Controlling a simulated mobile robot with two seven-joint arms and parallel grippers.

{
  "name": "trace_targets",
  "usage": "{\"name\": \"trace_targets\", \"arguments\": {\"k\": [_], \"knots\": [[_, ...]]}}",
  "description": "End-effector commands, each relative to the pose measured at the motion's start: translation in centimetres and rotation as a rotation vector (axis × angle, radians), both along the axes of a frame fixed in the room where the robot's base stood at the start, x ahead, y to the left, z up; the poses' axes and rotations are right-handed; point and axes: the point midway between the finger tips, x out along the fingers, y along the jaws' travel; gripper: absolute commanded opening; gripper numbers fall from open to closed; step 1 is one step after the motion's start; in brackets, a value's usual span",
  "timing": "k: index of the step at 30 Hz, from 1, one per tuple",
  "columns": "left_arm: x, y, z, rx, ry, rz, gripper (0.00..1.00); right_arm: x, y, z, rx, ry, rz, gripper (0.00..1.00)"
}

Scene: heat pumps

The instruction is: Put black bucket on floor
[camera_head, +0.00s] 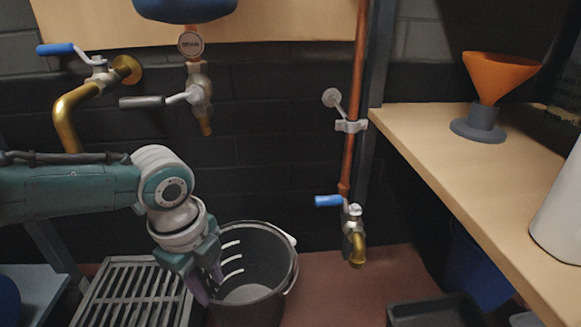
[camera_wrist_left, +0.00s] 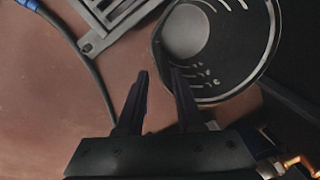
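The black bucket (camera_head: 284,272) stands upright on the reddish floor (camera_head: 340,295) in the head view, with slots in its wall and a light handle at its rim. In the left wrist view the bucket (camera_wrist_left: 240,70) is at the upper right, seen from above, and looks empty. My left gripper (camera_head: 208,284) points down at the bucket's left rim. Its two fingers (camera_wrist_left: 160,80) are apart with a gap between them. One finger overlaps the bucket's edge and the other is outside it; I cannot tell whether they touch the wall. My right gripper is out of view.
A grey metal grate (camera_head: 130,292) lies left of the bucket. A brass tap (camera_head: 356,245) on a copper pipe is to the right. A wooden bench (camera_head: 430,150) with an orange funnel (camera_head: 498,75) stands at the right. A dark tray (camera_head: 435,312) is at the lower right.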

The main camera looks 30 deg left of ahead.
Motion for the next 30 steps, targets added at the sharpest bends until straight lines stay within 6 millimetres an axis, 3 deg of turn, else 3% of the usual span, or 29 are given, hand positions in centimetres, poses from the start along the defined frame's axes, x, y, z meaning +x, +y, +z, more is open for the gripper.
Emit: {"name": "trace_targets", "arguments": {"k": [1,5,8,11,12,15,19,24,30], "knots": [[-0.1,0.0,0.8,0.001,0.001,0.000,0.36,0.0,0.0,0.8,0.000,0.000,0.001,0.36],[-0.6,-0.8,1.0,-0.010,0.005,0.002,0.36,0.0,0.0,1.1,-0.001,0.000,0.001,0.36],[-2.4,-4.4,0.5,-0.064,0.014,0.026,0.36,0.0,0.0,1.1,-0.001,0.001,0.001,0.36],[-5.5,-9.9,0.8,-0.157,0.022,0.118,0.36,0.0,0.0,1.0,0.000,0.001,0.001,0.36],[-6.9,-11.9,1.4,-0.197,0.020,0.183,0.36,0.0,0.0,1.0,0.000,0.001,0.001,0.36],[-9.7,-14.9,3.9,-0.285,0.000,0.416,0.36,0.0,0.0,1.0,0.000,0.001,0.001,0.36],[-12.6,-14.2,7.5,-0.341,-0.042,0.792,0.36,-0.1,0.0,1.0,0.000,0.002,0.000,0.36],[-15.7,-10.4,10.9,-0.331,-0.108,1.191,0.36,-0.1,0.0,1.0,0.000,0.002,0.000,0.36],[-16.9,-8.4,12.2,-0.315,-0.145,1.347,0.36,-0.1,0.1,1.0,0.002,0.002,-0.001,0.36]]}}
